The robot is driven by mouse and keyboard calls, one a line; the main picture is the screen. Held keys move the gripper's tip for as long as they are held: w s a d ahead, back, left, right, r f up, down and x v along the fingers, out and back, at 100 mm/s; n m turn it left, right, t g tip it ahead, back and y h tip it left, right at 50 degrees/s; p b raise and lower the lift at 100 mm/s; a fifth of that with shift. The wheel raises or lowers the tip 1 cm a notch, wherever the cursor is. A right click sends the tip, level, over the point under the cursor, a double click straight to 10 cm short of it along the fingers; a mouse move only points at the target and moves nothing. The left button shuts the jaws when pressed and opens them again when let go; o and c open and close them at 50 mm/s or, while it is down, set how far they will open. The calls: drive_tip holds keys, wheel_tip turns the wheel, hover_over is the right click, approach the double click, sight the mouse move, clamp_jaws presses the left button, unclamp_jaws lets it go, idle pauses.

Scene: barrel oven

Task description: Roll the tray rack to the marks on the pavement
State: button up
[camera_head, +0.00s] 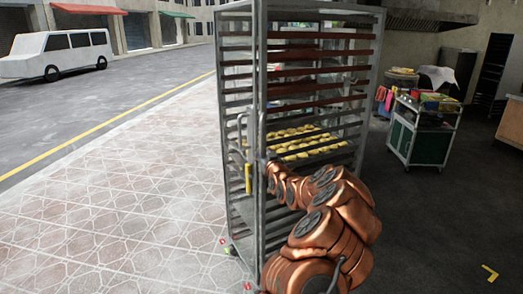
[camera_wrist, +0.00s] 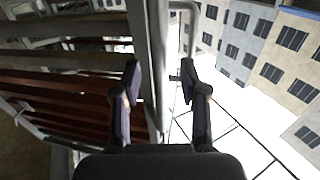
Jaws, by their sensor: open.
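The tall metal tray rack (camera_head: 258,80) stands upright where the paved walk meets the dark floor; its slots hold reddish-brown trays and one tray of yellow pastries (camera_head: 300,142). A bar handle (camera_head: 243,130) with a yellow part is on its left front side. My copper arm reaches the rack's near post. In the wrist view my gripper (camera_wrist: 160,82) is open, its two fingers on either side of a pale upright post of the rack (camera_wrist: 155,60). I cannot tell whether a finger touches it. Small red bits show by the rack's lower wheels. No marks show clearly on the pavement.
The patterned pavement (camera_head: 110,190) to the left is clear up to the yellow line and road, where a white van (camera_head: 57,54) stands. A green-sided cart (camera_head: 422,130) stands at right. A yellow corner mark (camera_head: 490,273) lies on the dark floor.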

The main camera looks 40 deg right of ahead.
drive_tip(key=shift+p+x, duration=0.45)
drive_tip(key=shift+x, duration=1)
clamp_jaws()
